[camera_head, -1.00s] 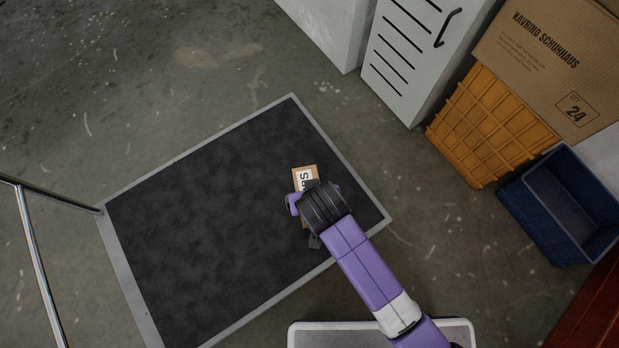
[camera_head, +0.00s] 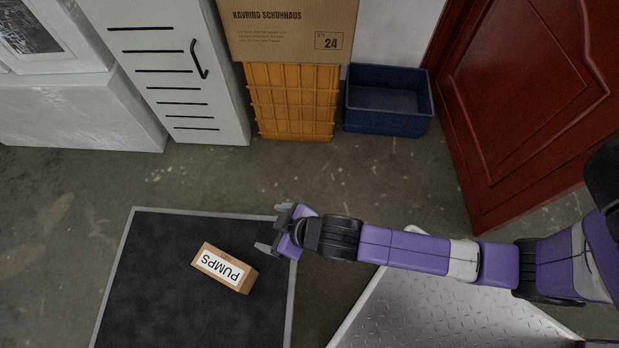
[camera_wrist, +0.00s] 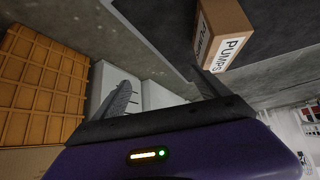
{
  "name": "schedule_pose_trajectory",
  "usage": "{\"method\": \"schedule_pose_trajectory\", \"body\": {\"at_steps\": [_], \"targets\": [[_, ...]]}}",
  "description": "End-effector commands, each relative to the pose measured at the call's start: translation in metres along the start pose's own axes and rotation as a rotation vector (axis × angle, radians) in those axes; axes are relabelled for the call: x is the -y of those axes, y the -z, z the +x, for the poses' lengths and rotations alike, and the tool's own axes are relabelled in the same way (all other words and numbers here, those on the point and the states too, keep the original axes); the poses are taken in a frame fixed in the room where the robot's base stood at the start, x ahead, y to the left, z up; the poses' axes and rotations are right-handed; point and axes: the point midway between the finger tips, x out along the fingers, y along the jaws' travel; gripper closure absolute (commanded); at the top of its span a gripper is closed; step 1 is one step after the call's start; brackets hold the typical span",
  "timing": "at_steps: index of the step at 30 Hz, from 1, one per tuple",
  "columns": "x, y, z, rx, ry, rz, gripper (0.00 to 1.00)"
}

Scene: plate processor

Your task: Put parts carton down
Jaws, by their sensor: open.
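A small brown carton (camera_head: 225,268) with a white label reading "PUMPS" lies on the dark mat (camera_head: 165,290) with a grey border. It also shows in the wrist view (camera_wrist: 222,34), beyond the fingers at the upper right. My gripper (camera_head: 271,231) is open and empty over the mat's right edge. It is to the right of the carton and apart from it. In the wrist view the two spread fingers (camera_wrist: 165,92) have nothing between them.
An orange crate (camera_head: 291,103) with a big cardboard box (camera_head: 290,43) above it stands at the back. A white cabinet (camera_head: 180,75) is on its left, a blue bin (camera_head: 388,98) on its right. A red door (camera_head: 530,110) is at right. Bare floor lies before them.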

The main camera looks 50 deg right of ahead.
Motion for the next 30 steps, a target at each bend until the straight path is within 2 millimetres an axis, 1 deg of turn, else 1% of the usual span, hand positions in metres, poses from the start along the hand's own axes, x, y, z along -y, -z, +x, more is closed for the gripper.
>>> {"method": "schedule_pose_trajectory", "body": {"at_steps": [1, 2, 3, 5, 6, 8, 9, 11, 12, 14, 15, 18, 21, 24, 30], "targets": [[-0.015, -0.014, -0.019, -0.034, -0.009, 0.0, 0.15], [-0.02, -0.018, -0.03, -0.059, -0.009, 0.0, 0.15], [-0.026, -0.024, -0.046, -0.093, -0.01, -0.001, 0.15], [-0.031, -0.031, -0.07, -0.143, -0.012, 0.003, 0.15], [-0.032, -0.034, -0.088, -0.178, -0.014, 0.008, 0.15], [-0.033, -0.038, -0.116, -0.229, -0.02, 0.019, 0.15], [-0.032, -0.039, -0.135, -0.264, -0.026, 0.029, 0.15], [-0.029, -0.038, -0.164, -0.317, -0.039, 0.048, 0.15], [-0.027, -0.036, -0.183, -0.353, -0.051, 0.062, 0.15], [-0.024, -0.031, -0.211, -0.404, -0.072, 0.085, 0.15], [-0.021, -0.026, -0.228, -0.437, -0.086, 0.102, 0.15], [-0.018, -0.014, -0.263, -0.505, -0.126, 0.135, 0.15], [-0.016, -0.004, -0.286, -0.552, -0.157, 0.157, 0.15], [-0.016, 0.001, -0.297, -0.577, -0.174, 0.168, 0.15], [-0.016, 0.003, -0.3, -0.584, -0.177, 0.169, 0.15]]}}
